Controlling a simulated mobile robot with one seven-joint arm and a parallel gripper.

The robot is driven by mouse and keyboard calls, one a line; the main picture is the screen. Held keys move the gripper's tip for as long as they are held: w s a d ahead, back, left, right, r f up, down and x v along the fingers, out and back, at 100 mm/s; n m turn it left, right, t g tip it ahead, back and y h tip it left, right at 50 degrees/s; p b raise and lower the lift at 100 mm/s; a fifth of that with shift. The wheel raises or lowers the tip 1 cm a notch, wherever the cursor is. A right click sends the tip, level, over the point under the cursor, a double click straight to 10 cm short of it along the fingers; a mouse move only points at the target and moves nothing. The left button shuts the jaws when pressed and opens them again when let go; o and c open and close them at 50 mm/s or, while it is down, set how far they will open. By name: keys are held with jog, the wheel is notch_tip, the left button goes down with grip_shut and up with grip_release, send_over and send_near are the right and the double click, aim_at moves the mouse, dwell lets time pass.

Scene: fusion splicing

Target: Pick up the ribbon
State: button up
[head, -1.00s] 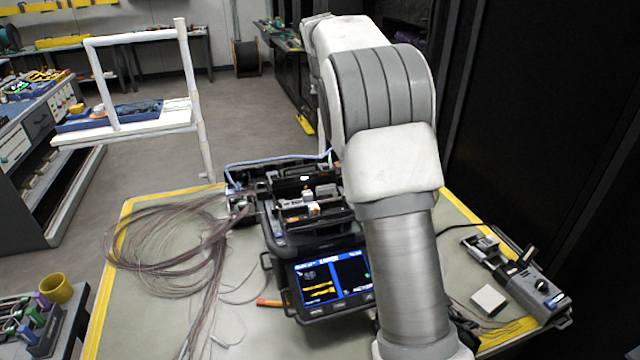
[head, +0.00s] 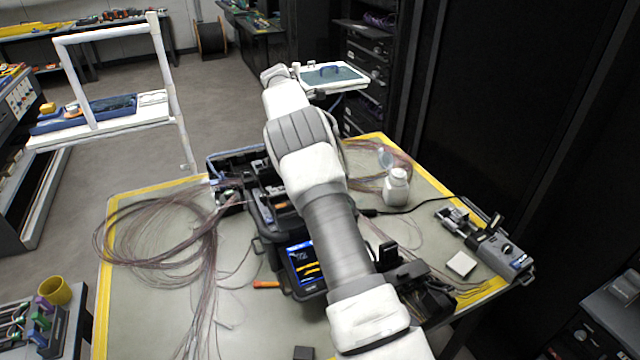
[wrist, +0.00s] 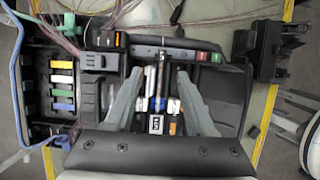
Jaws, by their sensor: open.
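The fusion splicer (head: 262,235) stands on the table in the head view, its lit screen (head: 303,262) facing front. The wrist view looks down on its open top, where small clamps (wrist: 158,105) sit in the middle. My gripper (wrist: 160,72) is open, its two grey fingers on either side of those clamps, with nothing seen gripped. A thin pale line (wrist: 162,50) runs between the fingertips; I cannot tell if it is the ribbon. Loose brownish fibres (head: 150,235) lie coiled left of the splicer. In the head view my arm hides the gripper.
A second fibre bundle (head: 385,155) and a white bottle (head: 397,187) are at the back right. A grey device (head: 505,255) and a small white block (head: 461,264) lie at the right edge. A blue cable (wrist: 17,90) borders the splicer.

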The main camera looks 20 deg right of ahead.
jog(key=x, duration=0.4)
jog(key=shift+d+f, duration=0.1)
jog(key=shift+f, duration=0.25)
jog(key=shift+s+p+x, duration=0.1)
jog(key=shift+p+x, duration=0.05)
jog(key=shift+x, duration=1.2)
jog(key=shift+s+p+x, duration=0.15)
jog(key=shift+x, duration=1.15)
grip_shut()
